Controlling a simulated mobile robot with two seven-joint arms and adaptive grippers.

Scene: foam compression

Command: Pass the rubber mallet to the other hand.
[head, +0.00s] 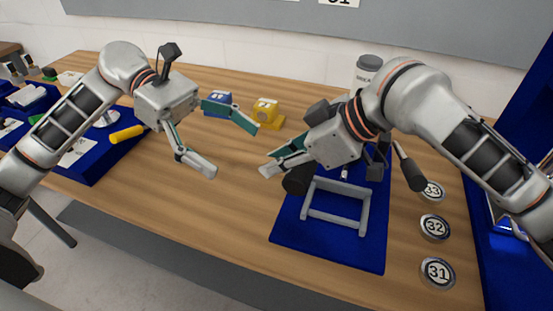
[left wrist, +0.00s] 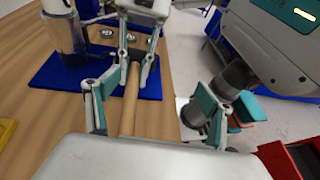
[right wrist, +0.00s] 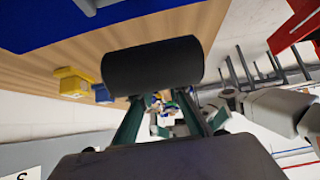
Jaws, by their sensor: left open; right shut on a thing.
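The rubber mallet's black head (head: 296,180) is at my right gripper (head: 272,167), below its fingers in the head view. The black head (right wrist: 152,66) fills the middle of the right wrist view, in front of the fingers. My right gripper is shut on the mallet, above the table. In the left wrist view a tan rod, seemingly the handle (left wrist: 131,100), runs from the right gripper (left wrist: 134,62) toward the camera. My left gripper (head: 234,145) is open, its fingers spread, facing the right one. I cannot tell whether it touches the handle.
A blue mat (head: 330,243) with a grey frame (head: 336,217) lies below my right gripper. Blue (head: 217,103) and yellow (head: 266,112) blocks stand behind the grippers. Numbered discs (head: 435,228) lie at right. A blue tray (head: 90,165) is at left. The front middle of the table is clear.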

